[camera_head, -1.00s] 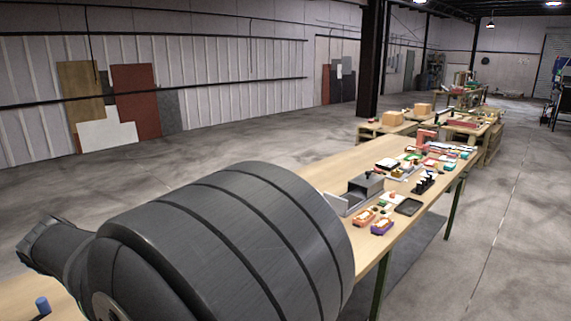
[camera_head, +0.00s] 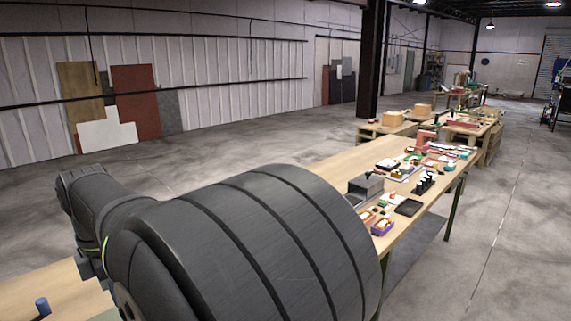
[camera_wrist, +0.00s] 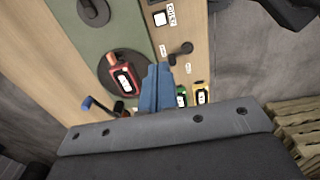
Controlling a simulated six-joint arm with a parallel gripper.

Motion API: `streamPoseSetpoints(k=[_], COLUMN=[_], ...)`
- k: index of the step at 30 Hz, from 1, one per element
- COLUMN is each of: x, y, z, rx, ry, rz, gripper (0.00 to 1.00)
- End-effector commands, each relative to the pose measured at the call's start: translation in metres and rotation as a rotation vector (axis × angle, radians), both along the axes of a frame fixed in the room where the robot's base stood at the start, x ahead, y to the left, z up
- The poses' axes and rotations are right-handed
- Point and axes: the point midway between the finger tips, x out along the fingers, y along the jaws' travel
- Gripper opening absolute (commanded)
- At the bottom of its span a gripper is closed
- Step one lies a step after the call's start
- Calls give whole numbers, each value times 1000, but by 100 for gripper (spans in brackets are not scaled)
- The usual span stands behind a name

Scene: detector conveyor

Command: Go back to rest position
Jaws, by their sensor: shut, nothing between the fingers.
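My gripper (camera_wrist: 156,88) shows in the wrist view as two blue fingers pressed together, with nothing between them. It is above a wooden table (camera_wrist: 62,12) with a green strip (camera_wrist: 110,30). A red device (camera_wrist: 122,78) with a white label sits on a dark round disc on that strip, left of the fingers in the picture. In the head view my dark arm fills the lower middle and hides my gripper and part of the table (camera_head: 335,165).
A blue-handled lever (camera_wrist: 92,105) is left of the fingers; a dark knob (camera_wrist: 185,48) and yellow device (camera_wrist: 201,94) are right. In the head view, a grey box (camera_head: 366,187) and several small items stand on the table. Wooden pallets (camera_wrist: 300,125) lie beyond its edge.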

Motion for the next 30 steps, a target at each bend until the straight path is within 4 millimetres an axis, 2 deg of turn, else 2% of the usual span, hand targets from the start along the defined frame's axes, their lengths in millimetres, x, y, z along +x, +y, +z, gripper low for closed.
streamPoseSetpoints(k=[1,5,6,9,15,21,30], x=[-1,0,1,0,0,0,0], y=[0,0,1,0,0,0,0], z=[-11,-35,-20,-1,24,34,34], rx=[-3,-2,4,3,1,0,0], ry=[3,1,-5,-4,-3,-1,-1], rz=[0,1,1,1,1,1,1], gripper=[0,0,0,0,0,0,0])
